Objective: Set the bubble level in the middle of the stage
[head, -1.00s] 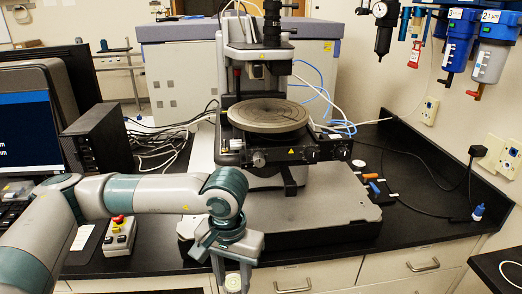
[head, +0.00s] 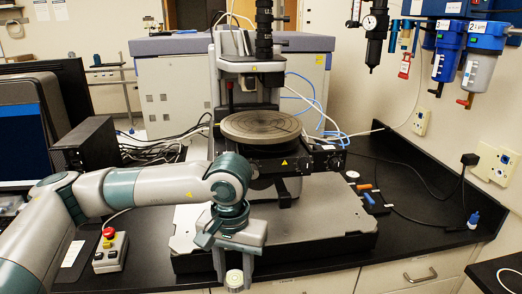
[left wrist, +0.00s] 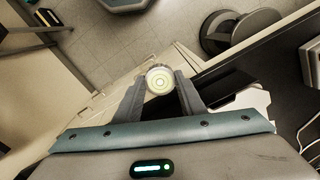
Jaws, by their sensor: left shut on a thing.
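The bubble level is a small round disc (head: 234,280) with a pale greenish face, held between the fingertips of my left gripper (head: 233,272). In the left wrist view the bubble level (left wrist: 160,80) sits between the two fingers, and the left gripper (left wrist: 160,88) is shut on it. The stage is a round grooved grey plate (head: 261,126) on the profiler, under its measuring head. My left gripper is in front of and below the stage, apart from it, by the bench's front edge. My right gripper is not in view.
The profiler's grey base slab (head: 320,215) lies behind the gripper. A control box with a red button (head: 110,250) stands at left. Small tools with orange and blue handles (head: 368,193) lie right of the slab. The measuring column (head: 264,40) rises behind the stage.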

